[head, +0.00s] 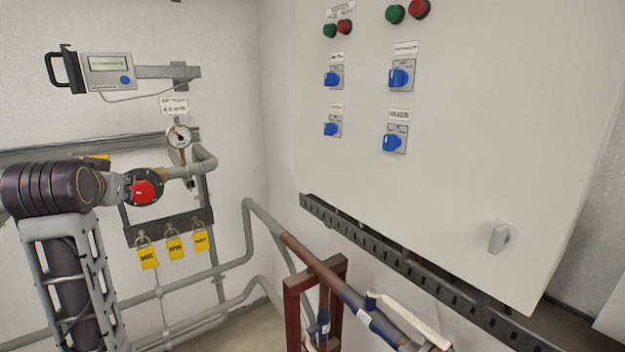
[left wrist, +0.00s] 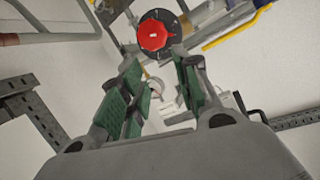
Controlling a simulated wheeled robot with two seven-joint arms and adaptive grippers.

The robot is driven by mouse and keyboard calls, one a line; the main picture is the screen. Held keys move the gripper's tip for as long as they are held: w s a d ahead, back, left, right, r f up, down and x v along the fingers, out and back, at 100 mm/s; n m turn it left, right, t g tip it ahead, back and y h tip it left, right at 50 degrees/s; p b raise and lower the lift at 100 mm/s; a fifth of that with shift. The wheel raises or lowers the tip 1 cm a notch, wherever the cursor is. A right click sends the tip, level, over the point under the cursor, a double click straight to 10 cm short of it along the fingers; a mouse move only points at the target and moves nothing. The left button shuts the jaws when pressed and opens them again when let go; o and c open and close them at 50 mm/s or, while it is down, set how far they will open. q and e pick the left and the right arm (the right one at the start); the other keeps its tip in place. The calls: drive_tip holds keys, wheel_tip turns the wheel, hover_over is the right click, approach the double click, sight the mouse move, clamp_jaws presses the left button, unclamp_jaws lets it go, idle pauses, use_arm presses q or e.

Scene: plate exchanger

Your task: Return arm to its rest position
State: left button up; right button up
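My left gripper (head: 116,188) is at the left of the head view, in front of the pipework and just left of a red knob (head: 145,187) on a round black dial. In the left wrist view, the gripper (left wrist: 160,85) has its two green-padded fingers apart with nothing between the pads. The red knob (left wrist: 153,34) shows beyond the fingertips there; whether a finger touches it I cannot tell. My dark left forearm hides part of the wall and pipes behind it. My right gripper is in neither view.
A pressure gauge (head: 179,137) and pipes surround the knob. Several yellow-tagged padlocks (head: 174,249) hang below on a grey bracket (head: 135,235). A handled display unit (head: 110,72) is above. A large white cabinet (head: 450,150) with blue switches fills the right; brown pipework (head: 325,275) is below it.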

use_arm(q)
drive_tip(key=s+d+f+m+g+h, duration=0.1)
drive_tip(key=d+f, duration=0.2)
drive_tip(key=f, duration=0.6)
drive_tip(key=s+d+f+m+g+h, duration=0.1)
drive_tip(key=s+d+f+g, duration=0.15)
drive_tip(key=f, duration=0.75)
drive_tip(key=s+d+f+m+g+h, duration=0.1)
drive_tip(key=d+f, duration=0.3)
drive_tip(key=f, duration=0.5)
drive_tip(key=s+d+f+g+h, duration=0.15)
drive_tip(key=s+d+f, duration=0.35)
drive_tip(key=s+f, duration=0.5)
drive_tip(key=s+d+f+g+h, duration=0.1)
drive_tip(key=s+d+f+g, duration=0.25)
drive_tip(key=s+f, duration=0.65)
wheel_tip(320, 180, down, 34)
drive_tip(key=s+d+g, duration=0.1)
drive_tip(key=s, duration=0.1)
drive_tip(key=s+a+f, duration=0.2)
drive_tip(key=s+f, duration=0.8)
drive_tip(key=s, duration=0.1)
drive_tip(key=s+a+f+m+g, duration=0.1)
drive_tip(key=s+a+f, duration=0.1)
drive_tip(key=s+f, duration=0.8)
drive_tip(key=shift+s, duration=0.75)
